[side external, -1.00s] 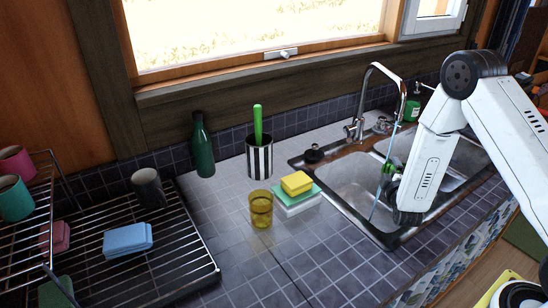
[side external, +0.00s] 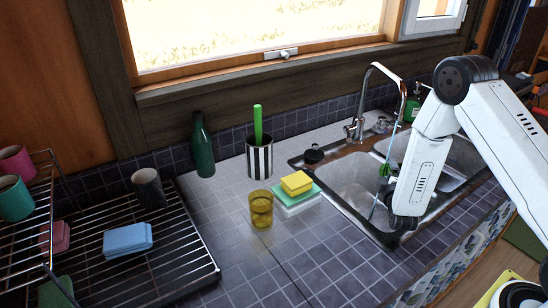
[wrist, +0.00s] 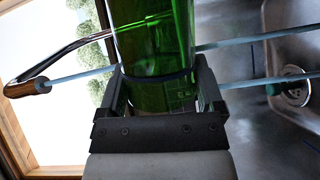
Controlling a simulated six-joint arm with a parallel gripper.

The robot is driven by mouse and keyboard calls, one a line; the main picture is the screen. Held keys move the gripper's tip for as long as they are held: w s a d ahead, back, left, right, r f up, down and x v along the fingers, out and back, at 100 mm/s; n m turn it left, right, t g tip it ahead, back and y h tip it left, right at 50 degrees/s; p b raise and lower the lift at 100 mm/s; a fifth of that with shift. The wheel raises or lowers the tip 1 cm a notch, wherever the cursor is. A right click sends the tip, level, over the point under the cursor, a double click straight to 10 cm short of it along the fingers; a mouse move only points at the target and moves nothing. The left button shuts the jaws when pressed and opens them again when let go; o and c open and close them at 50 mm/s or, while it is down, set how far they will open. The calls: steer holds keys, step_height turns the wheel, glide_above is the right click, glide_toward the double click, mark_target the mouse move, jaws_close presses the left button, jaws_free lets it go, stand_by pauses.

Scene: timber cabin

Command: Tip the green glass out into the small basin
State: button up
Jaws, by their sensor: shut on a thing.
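My gripper (wrist: 158,85) is shut on the green glass (wrist: 155,40), with a jaw on each side of it near its thick base. The glass looks tipped well over, since the tap and window lie sideways in the wrist view; its rim is out of frame there. In the side view only a small green part of the glass (side external: 386,169) shows beside my gripper (side external: 390,180), over the sink's front-left basin (side external: 350,170). I cannot tell which of the two basins is the small one. I cannot tell whether anything is in the glass.
The tap (side external: 371,75) arches over the sink, with a thin pale stream below its spout. A yellow sponge (side external: 297,182) on a stack, an amber glass (side external: 261,212), a striped holder (side external: 260,162) and a green bottle (side external: 202,150) stand left of the sink.

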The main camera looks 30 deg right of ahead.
steer(key=shift+w+a+r+n+t+h, duration=0.1)
steer(key=shift+a+n+t+h, duration=0.2)
steer(key=shift+n, duration=0.8)
stand_by(0.6)
steer(key=shift+d+m, duration=0.35)
steer(key=shift+m, duration=0.85)
steer(key=shift+s+d+r+m+g+y, duration=0.3)
steer(key=shift+d+m+g+y, duration=0.2)
steer(key=shift+d+m+y, duration=0.15)
steer(key=shift+r, duration=0.15)
